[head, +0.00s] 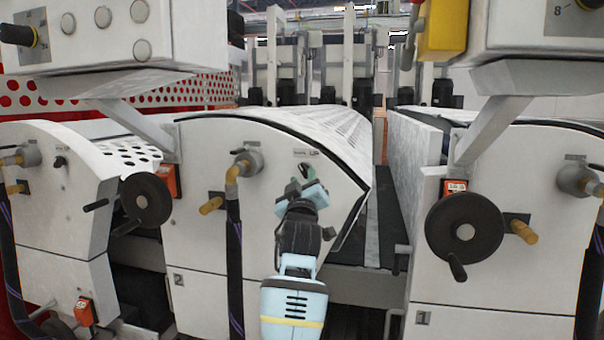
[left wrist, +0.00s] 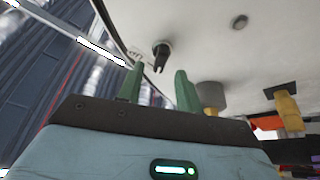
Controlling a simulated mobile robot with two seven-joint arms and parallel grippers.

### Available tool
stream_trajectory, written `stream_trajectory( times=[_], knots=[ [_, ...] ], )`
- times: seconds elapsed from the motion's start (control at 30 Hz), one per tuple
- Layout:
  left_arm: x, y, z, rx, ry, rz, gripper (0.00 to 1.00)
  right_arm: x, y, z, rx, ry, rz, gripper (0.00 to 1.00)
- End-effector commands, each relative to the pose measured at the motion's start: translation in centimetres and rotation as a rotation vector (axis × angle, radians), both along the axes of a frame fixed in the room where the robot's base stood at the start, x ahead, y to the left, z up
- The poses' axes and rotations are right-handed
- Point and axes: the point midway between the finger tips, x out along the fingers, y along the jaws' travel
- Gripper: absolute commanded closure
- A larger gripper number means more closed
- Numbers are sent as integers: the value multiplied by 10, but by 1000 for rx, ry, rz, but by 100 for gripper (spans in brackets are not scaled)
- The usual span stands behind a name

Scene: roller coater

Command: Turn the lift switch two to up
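The lift switch (left wrist: 161,52) is a small black knob on the white panel, seen in the left wrist view just beyond my fingertips. In the head view my gripper covers most or all of it on the middle machine unit (head: 205,150). My left gripper (head: 303,178) is in front of the upper right of that unit's face. In the left wrist view its green fingers (left wrist: 159,76) are apart with nothing between them. The knob lies roughly in line with the gap, apart from the fingers as far as I can tell. My right gripper is not in view.
A hose fitting (head: 245,165) with a dark hose sticks out left of my gripper. Black handwheels stand on the left (head: 146,201) and right (head: 464,235) units. Control boxes (head: 100,35) overhang above. A gap (head: 385,220) separates the middle and right units.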

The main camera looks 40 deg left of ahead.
Motion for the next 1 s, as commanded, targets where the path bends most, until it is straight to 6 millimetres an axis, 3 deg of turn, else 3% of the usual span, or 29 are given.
stream_trajectory(
  times=[0.3,0.67,0.93,1.0],
  knots=[
    [21,19,10,0,0,0,65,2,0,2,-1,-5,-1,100],
    [24,21,11,0,1,-1,65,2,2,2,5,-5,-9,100],
    [24,21,11,0,1,0,97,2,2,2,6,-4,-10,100],
    [24,21,11,0,1,0,100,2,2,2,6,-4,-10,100]
  ],
)
